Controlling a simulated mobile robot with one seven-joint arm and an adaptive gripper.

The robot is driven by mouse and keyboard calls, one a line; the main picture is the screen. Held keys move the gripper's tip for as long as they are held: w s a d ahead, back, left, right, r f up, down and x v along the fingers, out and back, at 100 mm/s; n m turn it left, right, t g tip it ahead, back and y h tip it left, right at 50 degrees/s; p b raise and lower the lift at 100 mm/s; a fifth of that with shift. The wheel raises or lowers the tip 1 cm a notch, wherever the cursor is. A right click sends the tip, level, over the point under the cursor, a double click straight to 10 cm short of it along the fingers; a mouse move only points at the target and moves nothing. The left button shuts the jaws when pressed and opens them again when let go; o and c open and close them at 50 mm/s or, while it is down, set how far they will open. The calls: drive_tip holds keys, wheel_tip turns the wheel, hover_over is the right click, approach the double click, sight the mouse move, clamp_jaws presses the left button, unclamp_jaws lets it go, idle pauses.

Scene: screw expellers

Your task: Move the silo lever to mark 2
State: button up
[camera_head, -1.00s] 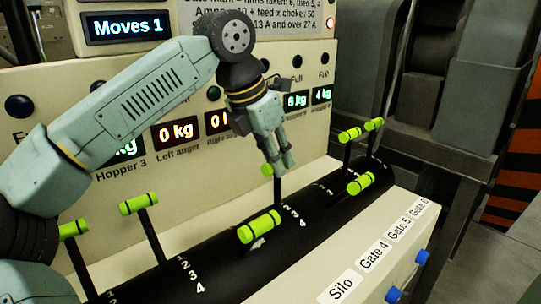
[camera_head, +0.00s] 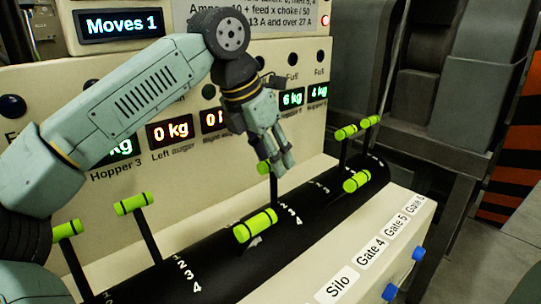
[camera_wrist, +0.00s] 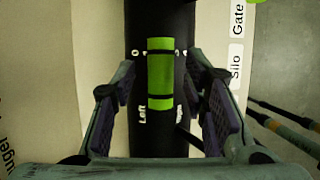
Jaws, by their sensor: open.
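My gripper (camera_head: 285,168) is open, fingers pointing down above the black drum (camera_head: 325,206). In the head view, an upright lever with a green handle (camera_head: 264,168) stands just behind and left of the fingers, partly covered by them. Another green-handled lever (camera_head: 256,226) leans toward the front, beside a scale of white numbers (camera_head: 290,215). In the wrist view, a green handle (camera_wrist: 160,75) lies between the two open fingers, apart from both. The "Silo" label (camera_head: 337,287) is on the front ledge; it also shows in the wrist view (camera_wrist: 236,67). Which lever belongs to it is not certain.
Two green-handled levers (camera_head: 133,204) (camera_head: 67,230) stand at the left, several more (camera_head: 357,181) at the right end of the drum. The panel with displays (camera_head: 170,132) rises close behind. Blue knobs (camera_head: 418,254) stick out in front.

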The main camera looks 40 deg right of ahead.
drive_tip(key=v, duration=1.2)
